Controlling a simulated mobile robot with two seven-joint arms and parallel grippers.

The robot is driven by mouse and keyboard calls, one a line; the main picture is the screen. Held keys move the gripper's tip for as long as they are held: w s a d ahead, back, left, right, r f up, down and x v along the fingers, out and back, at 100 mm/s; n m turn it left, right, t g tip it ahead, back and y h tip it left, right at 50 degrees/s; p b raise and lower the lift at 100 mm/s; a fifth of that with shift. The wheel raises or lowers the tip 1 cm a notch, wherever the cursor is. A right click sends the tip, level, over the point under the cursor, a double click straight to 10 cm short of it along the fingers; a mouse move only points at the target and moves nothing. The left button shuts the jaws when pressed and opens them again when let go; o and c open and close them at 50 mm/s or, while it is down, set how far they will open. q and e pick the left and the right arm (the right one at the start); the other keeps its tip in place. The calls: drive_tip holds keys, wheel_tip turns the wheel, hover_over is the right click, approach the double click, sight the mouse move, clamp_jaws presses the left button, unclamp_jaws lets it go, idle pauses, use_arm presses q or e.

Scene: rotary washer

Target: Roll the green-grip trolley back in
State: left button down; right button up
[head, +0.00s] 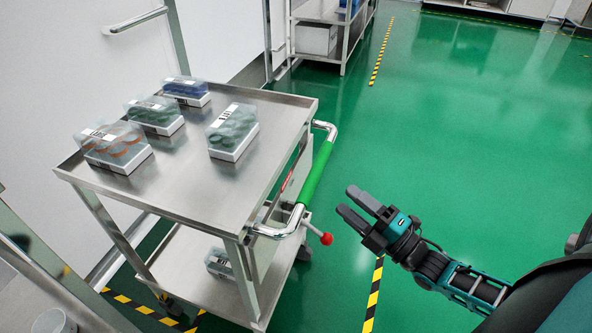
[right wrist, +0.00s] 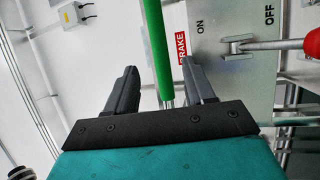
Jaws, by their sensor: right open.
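A steel trolley (head: 245,115) stands at the left in the head view. Its chrome handle has a green grip (head: 317,172) on the side facing my right arm. Below the grip a lever with a red knob (head: 326,239) sticks out. My right gripper (head: 352,204) is open and empty, a little to the right of the grip. In the right wrist view the green grip (right wrist: 158,45) runs between the two fingers' lines, farther off. A red BRAKE label with ON and OFF marks shows on the panel (right wrist: 228,75), and the red knob (right wrist: 312,43) is at the right edge. My left gripper is not in view.
Several clear boxes with white bases (head: 233,131) stand on the trolley's top, and another (head: 218,262) is on the lower shelf. Yellow-black floor tape (head: 373,296) lies near my arm. Green floor (head: 470,130) is free at the right.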

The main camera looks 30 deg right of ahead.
sight(311, 171)
drive_tip(key=b+x, duration=0.2)
drive_tip(key=x, duration=1)
drive_tip(key=shift+w+a, duration=0.2)
clamp_jaws()
